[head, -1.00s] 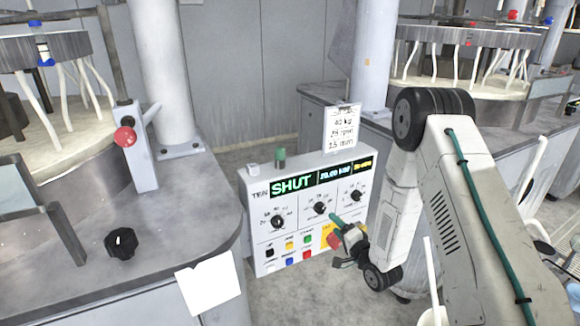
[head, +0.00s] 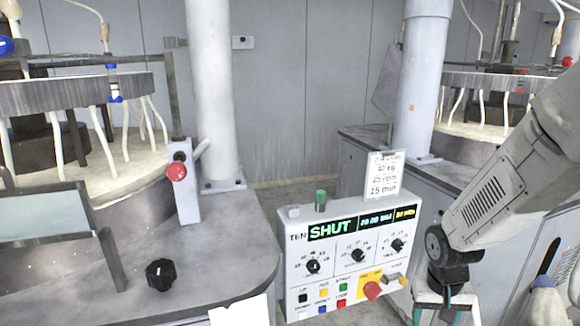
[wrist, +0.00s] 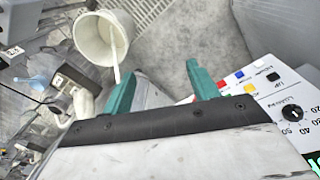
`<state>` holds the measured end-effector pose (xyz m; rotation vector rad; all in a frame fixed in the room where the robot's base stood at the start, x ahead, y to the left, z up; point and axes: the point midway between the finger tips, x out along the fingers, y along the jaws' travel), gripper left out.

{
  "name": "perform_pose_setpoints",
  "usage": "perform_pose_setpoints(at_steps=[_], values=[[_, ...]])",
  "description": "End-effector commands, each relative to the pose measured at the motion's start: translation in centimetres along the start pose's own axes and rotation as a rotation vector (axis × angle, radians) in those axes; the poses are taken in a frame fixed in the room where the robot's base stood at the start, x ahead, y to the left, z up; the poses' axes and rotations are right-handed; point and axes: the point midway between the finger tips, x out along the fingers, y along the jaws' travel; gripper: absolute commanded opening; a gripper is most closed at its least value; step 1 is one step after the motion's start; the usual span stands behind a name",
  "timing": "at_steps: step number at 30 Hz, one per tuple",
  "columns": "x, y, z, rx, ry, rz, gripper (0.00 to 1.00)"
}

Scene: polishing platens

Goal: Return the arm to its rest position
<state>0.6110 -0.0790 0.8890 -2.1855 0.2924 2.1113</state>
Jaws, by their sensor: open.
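My arm comes in from the right of the head view and bends down. My gripper (head: 440,312) hangs low, to the right of the white control panel (head: 300,262), partly cut off by the bottom edge. In the wrist view its two teal fingers (wrist: 160,85) stand well apart with nothing between them. The panel carries dials, several coloured buttons and a red emergency knob (head: 372,291). Its display (head: 331,229) reads SHUT. The panel also shows at the right of the wrist view (wrist: 278,88), apart from the fingers.
A grey machine bench (head: 240,265) with a black knob (head: 160,274) and a red-knobbed lever post (head: 183,190) stands at left. Another polishing machine (head: 470,150) stands behind my arm. A white bucket (wrist: 93,40) lies beyond the fingers in the wrist view. Grey floor shows between.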

Motion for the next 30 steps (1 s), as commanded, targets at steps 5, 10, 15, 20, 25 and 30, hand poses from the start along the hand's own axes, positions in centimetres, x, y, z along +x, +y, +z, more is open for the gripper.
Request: perform_pose_setpoints(at_steps=[5, 10, 15, 20, 25, 30], values=[[-7.0, 0.5, 5.6, -0.077, -0.102, 0.006, 0.59], [-12.4, 0.6, 11.1, -0.14, -0.163, -0.014, 0.59], [-16.8, 0.7, 15.7, -0.177, -0.153, -0.044, 0.59], [-19.5, 0.6, 17.9, -0.182, -0.05, -0.068, 0.59], [-21.3, 0.6, 18.7, -0.189, 0.05, -0.078, 0.59], [-21.9, 0.5, 18.9, -0.191, 0.082, -0.081, 0.59]])
